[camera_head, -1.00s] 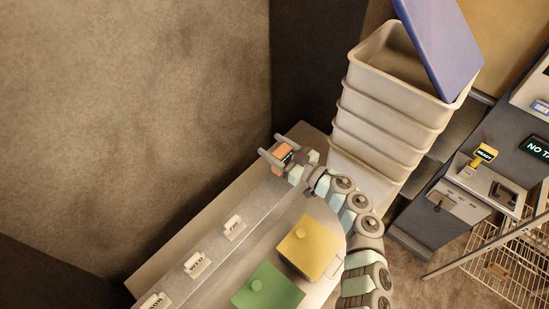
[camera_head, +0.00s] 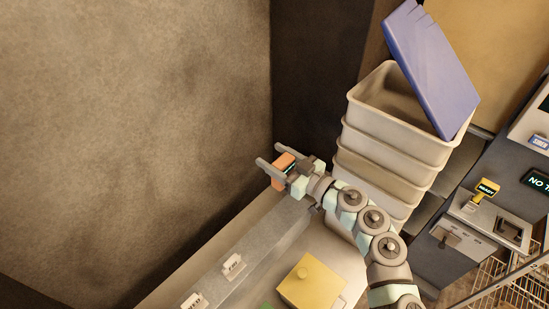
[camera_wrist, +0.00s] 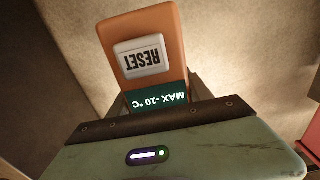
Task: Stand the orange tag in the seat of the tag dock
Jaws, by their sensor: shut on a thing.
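The orange tag (camera_head: 283,166) is between the two fingers of my gripper (camera_head: 274,158), above the far end of a pale counter in the head view. In the wrist view the tag (camera_wrist: 167,24) fills the upper middle, with a white button lettered RESET and a dark green label reading MAX -10 °C, both upside down. My gripper is shut on it. No dock is named in the pictures; a grey unit (camera_head: 492,217) at the right, with a dark recess and a yellow READY sign (camera_head: 486,190), may be it. Its seat is too small to make out.
A stack of cream bins (camera_head: 358,139) with a tilted blue lid (camera_head: 431,68) stands between my gripper and the grey unit. A yellow lidded box (camera_head: 312,284) and white label holders (camera_head: 232,264) are on the counter. A wire basket (camera_head: 514,292) is at lower right.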

